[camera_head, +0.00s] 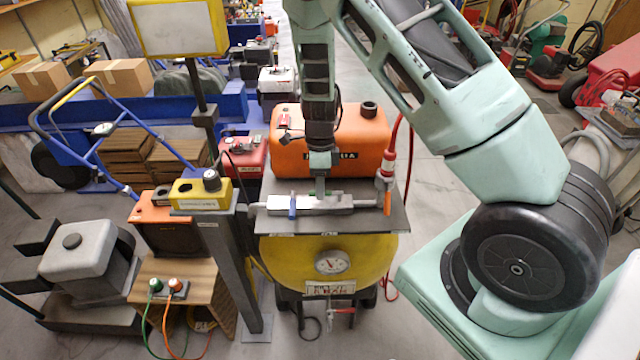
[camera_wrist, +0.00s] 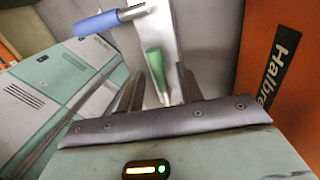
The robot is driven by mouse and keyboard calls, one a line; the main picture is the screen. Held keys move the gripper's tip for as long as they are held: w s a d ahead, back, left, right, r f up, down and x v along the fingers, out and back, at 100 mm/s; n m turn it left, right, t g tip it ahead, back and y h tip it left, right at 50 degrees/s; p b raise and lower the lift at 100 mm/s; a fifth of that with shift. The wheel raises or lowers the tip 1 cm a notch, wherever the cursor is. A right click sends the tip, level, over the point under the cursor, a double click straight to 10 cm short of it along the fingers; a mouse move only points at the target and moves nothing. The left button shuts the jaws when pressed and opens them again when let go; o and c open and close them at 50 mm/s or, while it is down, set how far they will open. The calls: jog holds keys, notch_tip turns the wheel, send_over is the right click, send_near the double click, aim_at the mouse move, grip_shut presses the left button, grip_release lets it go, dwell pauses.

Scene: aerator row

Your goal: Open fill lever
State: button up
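A silver valve bar (camera_head: 340,203) lies across the top plate of the yellow tank, with small coloured levers on it. A blue lever (camera_head: 292,206) hangs on its left part and an orange lever (camera_head: 387,204) stands at its right end. In the wrist view a blue lever (camera_wrist: 96,24) and a green lever (camera_wrist: 154,66) show on the pale bar. No label tells which is the fill lever. My gripper (camera_wrist: 157,82) is open, pointing down at the bar, with the green lever between its fingers. I see gaps beside it; contact cannot be told.
An orange tank (camera_head: 345,140) stands close behind the bar. A red hose (camera_head: 396,145) rises at the right. A yellow box (camera_head: 200,193) on a grey post stands left. The yellow tank (camera_head: 375,255) with a gauge is below the plate (camera_head: 350,226).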

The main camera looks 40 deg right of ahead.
notch_tip(320, 180, up, 17)
jog(key=w+d+b, duration=0.2)
jog(key=shift+w+b, duration=0.3)
jog(key=shift+w, duration=0.1)
jog(key=shift+a, duration=0.1)
dwell(0.3)
jog(key=s+a+r+n, duration=0.1)
jog(key=s+a+n, duration=0.9)
jog(key=a+n, duration=0.5)
jog(key=s+a+n+t+b, duration=0.1)
jog(key=s+a+n, duration=0.3)
jog(key=s+n, duration=0.5)
jog(key=s+a+n, duration=0.4)
jog(key=s+n, duration=0.4)
jog(key=s, duration=0.1)
jog(key=shift+a+n+t+h+b, duration=0.15)
jog(key=shift+n+t+h+b, duration=0.15)
jog(key=shift+n+t+b, duration=0.1)
jog(key=shift+r, duration=0.1)
